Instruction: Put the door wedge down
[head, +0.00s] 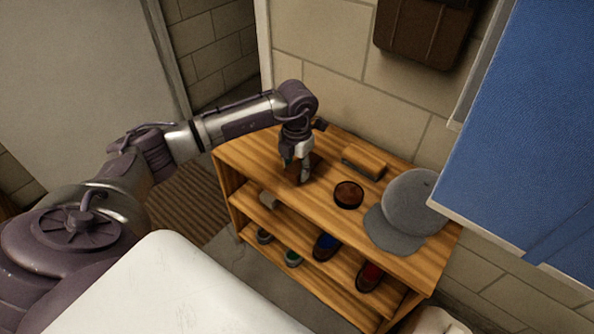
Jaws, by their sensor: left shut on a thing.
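My left gripper (299,172) points down at the left part of the wooden rack's top board (246,155). It is shut on the door wedge, which is small here and mostly hidden by the fingers. A dark brown patch (316,163) shows right beside the fingers; I cannot tell whether it is part of the wedge or something flat on the board. The fingertips are at or just above the board; contact cannot be made out. My right gripper is not in view.
On the top board are a wooden brush-like block (364,161), a round brown dish (348,195) and a grey cap (411,204). A blue panel (530,130) overhangs at right.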

